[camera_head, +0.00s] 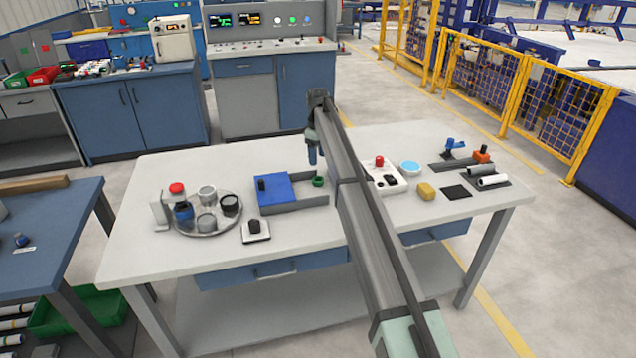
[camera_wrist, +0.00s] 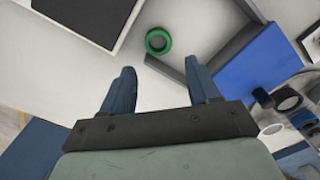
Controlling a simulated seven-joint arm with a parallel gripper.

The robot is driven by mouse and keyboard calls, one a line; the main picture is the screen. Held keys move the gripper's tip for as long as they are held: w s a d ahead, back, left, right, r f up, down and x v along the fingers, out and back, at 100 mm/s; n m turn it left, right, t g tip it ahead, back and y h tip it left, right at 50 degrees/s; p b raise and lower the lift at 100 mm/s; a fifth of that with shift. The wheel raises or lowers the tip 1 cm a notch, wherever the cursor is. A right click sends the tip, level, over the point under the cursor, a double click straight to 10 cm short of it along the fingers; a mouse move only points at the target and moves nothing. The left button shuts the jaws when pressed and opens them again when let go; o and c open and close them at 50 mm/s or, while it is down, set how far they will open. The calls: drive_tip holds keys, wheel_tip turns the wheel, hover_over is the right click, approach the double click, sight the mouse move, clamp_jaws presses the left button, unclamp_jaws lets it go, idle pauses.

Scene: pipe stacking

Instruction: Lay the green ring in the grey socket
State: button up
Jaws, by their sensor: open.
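The green ring (camera_head: 318,182) shows at the back right end of a low grey open box on the white table. My gripper (camera_head: 312,160) is above the ring, pointing down. Its two blue fingers (camera_wrist: 160,70) are spread apart with nothing between them. I cannot make out for sure which part is the grey socket; several grey cups stand on the round tray at the left.
A blue panel (camera_head: 273,190) covers the left of the grey box (camera_head: 300,207). The round tray (camera_head: 222,229) is further left, with a black-topped block (camera_head: 256,230) nearby. My arm hides part of the table.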

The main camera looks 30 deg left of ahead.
wheel_tip(320, 180, down, 5)
drive_tip(key=shift+r, duration=0.2)
drive_tip(key=shift+w+d+f, duration=0.1)
drive_tip(key=shift+f, duration=1.2)
drive_tip(key=shift+w+d+f, duration=0.1)
drive_tip(key=shift+f, duration=1.2)
drive_tip(key=shift+c, duration=0.3)
drive_tip(key=c, duration=0.8)
